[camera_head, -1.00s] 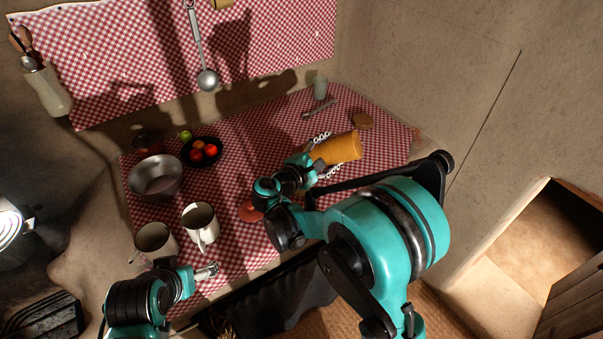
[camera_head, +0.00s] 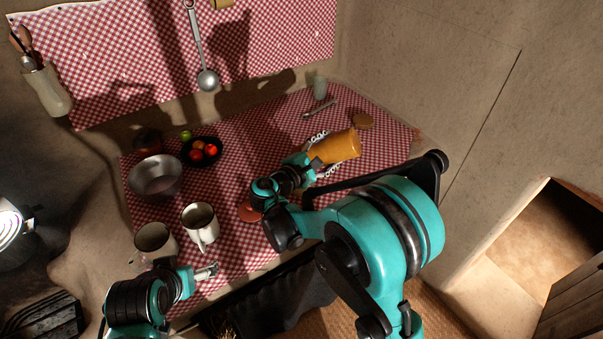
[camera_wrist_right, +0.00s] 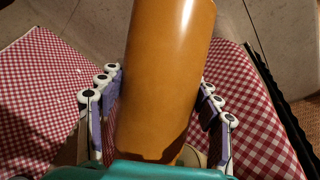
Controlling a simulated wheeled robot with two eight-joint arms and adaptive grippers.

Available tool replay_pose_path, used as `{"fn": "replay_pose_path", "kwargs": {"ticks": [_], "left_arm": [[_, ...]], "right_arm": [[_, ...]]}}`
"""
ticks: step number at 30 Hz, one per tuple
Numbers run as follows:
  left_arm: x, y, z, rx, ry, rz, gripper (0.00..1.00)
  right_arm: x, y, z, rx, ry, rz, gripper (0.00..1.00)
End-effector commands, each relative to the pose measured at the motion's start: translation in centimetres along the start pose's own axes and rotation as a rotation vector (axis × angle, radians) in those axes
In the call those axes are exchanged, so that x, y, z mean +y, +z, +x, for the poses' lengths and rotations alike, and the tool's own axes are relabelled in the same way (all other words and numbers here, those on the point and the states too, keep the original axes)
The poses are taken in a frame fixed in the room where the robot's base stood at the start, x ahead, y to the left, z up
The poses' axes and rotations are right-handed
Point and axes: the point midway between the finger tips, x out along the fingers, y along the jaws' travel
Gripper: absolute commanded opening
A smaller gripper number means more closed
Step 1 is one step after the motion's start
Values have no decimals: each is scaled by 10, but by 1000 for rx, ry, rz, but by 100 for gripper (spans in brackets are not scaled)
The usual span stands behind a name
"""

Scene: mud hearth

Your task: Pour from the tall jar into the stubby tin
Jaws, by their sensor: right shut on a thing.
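The tall jar is an amber-orange cylinder (camera_head: 341,146), lying over almost level in the head view, with its far end to the right. My right gripper (camera_head: 322,153) is shut around it. In the right wrist view the jar (camera_wrist_right: 165,75) fills the middle, with white-and-purple fingers on both sides. I cannot tell which vessel is the stubby tin. A pale mug (camera_head: 200,222) and a similar wide cup (camera_head: 154,238) stand upright at the cloth's front left. My left gripper (camera_head: 207,271) is low beside them, with no object visible in it; its jaw opening is unclear.
A metal bowl (camera_head: 156,173) and a black plate (camera_head: 214,158) of fruit sit at the back left. A reddish disc (camera_head: 250,212) lies near my right wrist. A grey-green cup (camera_head: 319,87), a utensil (camera_head: 320,108) and a brown round (camera_head: 362,121) are behind the jar.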

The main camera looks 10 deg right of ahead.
Motion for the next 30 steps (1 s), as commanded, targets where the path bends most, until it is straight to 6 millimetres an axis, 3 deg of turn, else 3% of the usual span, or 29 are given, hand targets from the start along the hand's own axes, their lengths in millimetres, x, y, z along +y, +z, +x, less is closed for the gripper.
{"fn": "replay_pose_path", "kwargs": {"ticks": [30], "left_arm": [[0, 0, 0, 0, 0, 0, 86]], "right_arm": [[6, -2, -3, -25, 23, -56, 24]]}}
